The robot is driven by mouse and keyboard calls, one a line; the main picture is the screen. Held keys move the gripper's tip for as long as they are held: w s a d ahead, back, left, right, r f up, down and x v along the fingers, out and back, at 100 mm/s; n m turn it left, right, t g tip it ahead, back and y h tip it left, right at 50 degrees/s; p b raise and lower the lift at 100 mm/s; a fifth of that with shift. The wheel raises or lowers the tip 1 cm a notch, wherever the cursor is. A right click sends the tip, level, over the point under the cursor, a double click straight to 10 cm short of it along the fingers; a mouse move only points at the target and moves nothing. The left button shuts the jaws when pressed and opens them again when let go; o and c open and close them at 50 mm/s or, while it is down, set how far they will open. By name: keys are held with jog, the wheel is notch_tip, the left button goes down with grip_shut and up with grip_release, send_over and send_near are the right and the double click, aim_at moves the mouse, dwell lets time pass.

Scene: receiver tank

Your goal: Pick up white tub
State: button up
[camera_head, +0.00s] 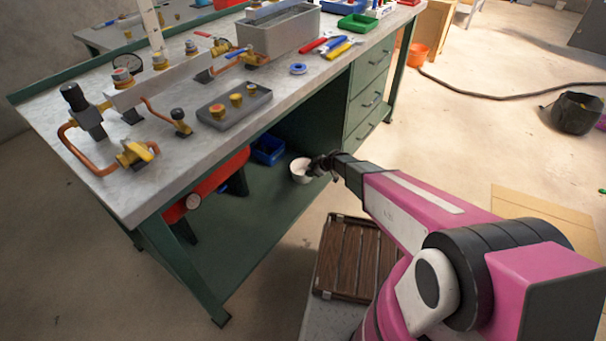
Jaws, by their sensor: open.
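The white tub (299,171) is small and round with an open top. It stands on the green lower shelf (258,203) of the workbench, near the drawer side. My gripper (314,167) is at the tub's right side, close to its rim. It is dark and small in this view, and its fingers are open. I cannot tell whether a finger touches the tub or reaches over its rim. The gripper and wrist hide part of the tub's right side.
The bench top (196,148) overhangs the shelf and carries pipe fittings and a dark tray (234,105). A blue bin (268,150) and a red tank (212,188) stand under the bench. Green drawers (369,88) close off the right side. A brown slatted panel (345,258) lies in front.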

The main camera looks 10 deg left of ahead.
aim_at(296, 176)
jog(key=x, duration=0.9)
jog(key=shift+s+f, duration=0.1)
jog(key=shift+f, duration=0.15)
jog(key=shift+d, duration=0.1)
grip_shut()
